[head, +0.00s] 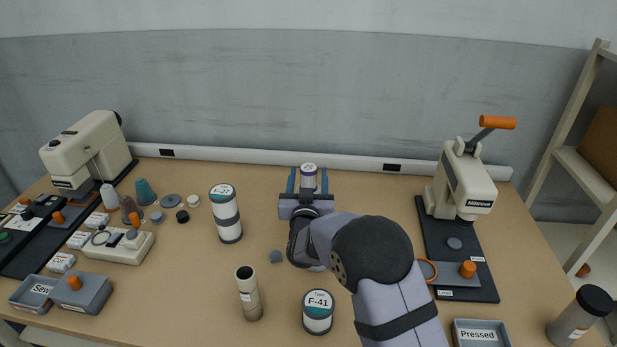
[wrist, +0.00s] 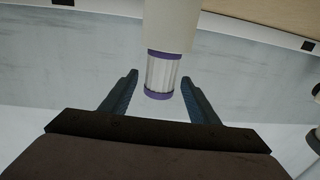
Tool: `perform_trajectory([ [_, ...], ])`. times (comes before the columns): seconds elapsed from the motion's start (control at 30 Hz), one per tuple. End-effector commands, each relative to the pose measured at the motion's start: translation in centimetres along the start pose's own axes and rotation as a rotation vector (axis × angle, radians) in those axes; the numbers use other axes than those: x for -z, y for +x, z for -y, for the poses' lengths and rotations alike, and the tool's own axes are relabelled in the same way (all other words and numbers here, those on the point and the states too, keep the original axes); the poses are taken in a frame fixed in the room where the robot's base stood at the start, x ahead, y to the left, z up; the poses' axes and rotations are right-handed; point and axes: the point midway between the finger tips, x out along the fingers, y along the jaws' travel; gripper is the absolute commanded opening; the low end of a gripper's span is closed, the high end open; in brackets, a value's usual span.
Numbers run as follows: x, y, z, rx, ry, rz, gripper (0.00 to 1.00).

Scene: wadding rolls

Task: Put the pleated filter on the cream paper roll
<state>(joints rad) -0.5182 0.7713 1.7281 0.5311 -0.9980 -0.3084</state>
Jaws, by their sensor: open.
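The pleated filter (wrist: 162,74) is white with purple end rings. In the wrist view, which looks upside down, it stands on the end of the cream paper roll (wrist: 169,25) and appears to touch it. In the head view the filter's top (head: 308,170) shows beyond my gripper. The roll there is mostly hidden behind my gripper and arm. My gripper (head: 308,179) is open, with its blue fingers on both sides of the filter. In the wrist view a gap shows between the filter and each finger of my gripper (wrist: 160,79).
A roll labelled F-27 (head: 227,226) stands left of my arm. A brown tube (head: 249,295) and an F-41 roll (head: 318,313) stand in front. A cream press (head: 463,185) is at right, a cream machine (head: 85,150) at left. A tray marked Pressed (head: 480,342) is front right.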

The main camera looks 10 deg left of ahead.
Motion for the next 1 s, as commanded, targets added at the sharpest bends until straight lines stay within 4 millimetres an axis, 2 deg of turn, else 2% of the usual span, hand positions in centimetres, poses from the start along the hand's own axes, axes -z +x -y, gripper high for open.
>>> perform_trajectory([
  [0.17, 0.6, 0.0, 0.0, 0.000, 0.000, 0.000, 0.55],
  [0.7, 0.2, -6.2, 0.1, 0.001, 0.000, 0.000, 0.55],
  [1.0, 0.3, -7.5, 0.0, 0.000, 0.000, 0.000, 0.55],
])
